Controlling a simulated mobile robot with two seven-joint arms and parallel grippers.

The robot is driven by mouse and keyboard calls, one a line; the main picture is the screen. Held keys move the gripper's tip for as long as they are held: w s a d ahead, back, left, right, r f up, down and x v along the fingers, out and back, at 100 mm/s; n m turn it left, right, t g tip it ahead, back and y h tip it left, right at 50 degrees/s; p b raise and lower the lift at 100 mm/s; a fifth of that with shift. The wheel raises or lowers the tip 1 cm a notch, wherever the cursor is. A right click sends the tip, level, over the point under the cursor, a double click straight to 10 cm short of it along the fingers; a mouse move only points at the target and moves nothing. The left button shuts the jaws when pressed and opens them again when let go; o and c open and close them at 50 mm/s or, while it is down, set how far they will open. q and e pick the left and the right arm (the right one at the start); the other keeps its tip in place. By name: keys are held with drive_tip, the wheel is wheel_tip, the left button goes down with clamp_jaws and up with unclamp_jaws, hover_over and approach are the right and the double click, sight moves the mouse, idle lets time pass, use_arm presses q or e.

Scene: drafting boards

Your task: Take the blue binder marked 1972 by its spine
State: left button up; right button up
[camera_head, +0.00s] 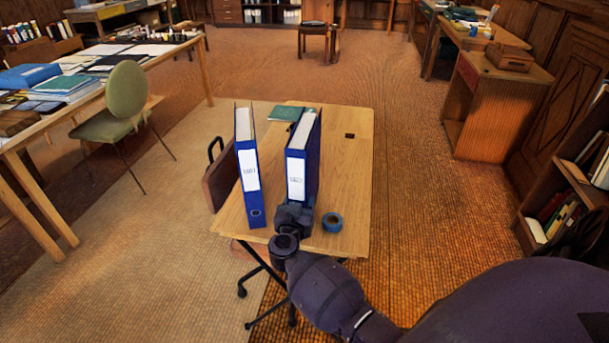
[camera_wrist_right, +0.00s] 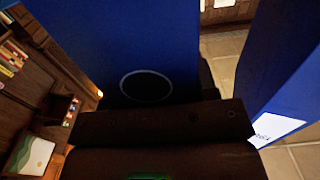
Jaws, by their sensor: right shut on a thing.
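Two blue binders with white spine labels stand upright and apart on a small wooden table. The right-hand blue binder (camera_head: 303,165) is the thicker one; the left-hand blue binder (camera_head: 247,165) is slimmer. The label print is too small to read surely, so I cannot tell which is marked 1972. My right gripper (camera_head: 294,215) is shut on the lower spine of the right-hand binder. In the right wrist view, this binder (camera_wrist_right: 130,40) with its dark finger hole fills the space before the dark jaws (camera_wrist_right: 165,120), and the other binder (camera_wrist_right: 283,75) is at right. My left gripper is not in view.
A roll of blue tape (camera_head: 332,222) lies right of the gripper on the table (camera_head: 345,165). A green book (camera_head: 285,113) lies behind the binders. A brown briefcase (camera_head: 219,180) is at the table's left side. The table's right part is mostly clear.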

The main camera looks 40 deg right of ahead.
drive_tip(key=shift+c, duration=1.1)
drive_tip(key=shift+r, duration=0.15)
